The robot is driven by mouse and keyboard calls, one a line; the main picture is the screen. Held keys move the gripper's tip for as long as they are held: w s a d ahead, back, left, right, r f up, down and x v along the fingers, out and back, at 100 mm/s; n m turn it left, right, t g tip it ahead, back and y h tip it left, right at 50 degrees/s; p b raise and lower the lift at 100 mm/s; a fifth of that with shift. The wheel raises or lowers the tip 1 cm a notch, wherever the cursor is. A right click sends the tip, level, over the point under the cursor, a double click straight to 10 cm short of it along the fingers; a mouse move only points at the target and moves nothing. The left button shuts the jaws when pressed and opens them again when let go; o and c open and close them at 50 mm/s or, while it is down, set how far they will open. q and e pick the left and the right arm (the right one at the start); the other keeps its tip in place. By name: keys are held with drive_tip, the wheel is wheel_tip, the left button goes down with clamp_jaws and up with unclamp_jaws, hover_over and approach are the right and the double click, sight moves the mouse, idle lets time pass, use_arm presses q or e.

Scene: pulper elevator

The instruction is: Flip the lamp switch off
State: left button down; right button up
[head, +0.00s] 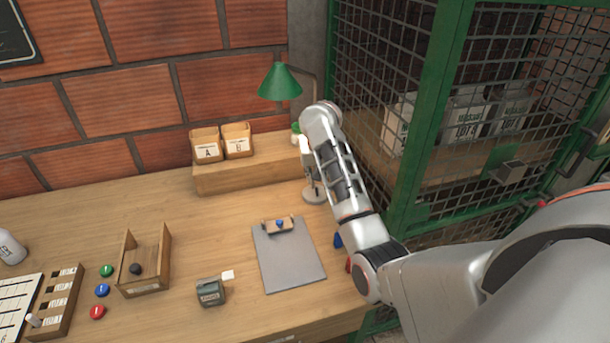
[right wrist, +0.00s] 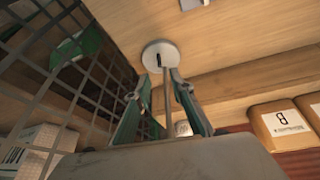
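The desk lamp has a green cone shade (head: 280,83), a thin post and a round pale base (head: 313,193) at the back right of the bench. In the right wrist view I see the lamp base (right wrist: 160,55) and its post (right wrist: 167,95). A small dark mark on the base may be the switch; its position cannot be told. My right gripper (right wrist: 162,77) is open, with the post showing between its two fingers and the fingertips near the base. I cannot tell whether they touch. In the head view my right arm hides the gripper. My left gripper is not in view.
A green-framed mesh cage (head: 425,130) stands close to the right of the lamp. A wooden riser (head: 240,178) with bins A and B is to its left. A clipboard (head: 288,258), a small grey box (head: 210,292) and a wooden tray (head: 145,288) are on the bench.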

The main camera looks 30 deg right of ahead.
sight(317, 188)
drive_tip(key=shift+x, duration=3.8)
drive_tip(key=shift+d, duration=0.1)
clamp_jaws()
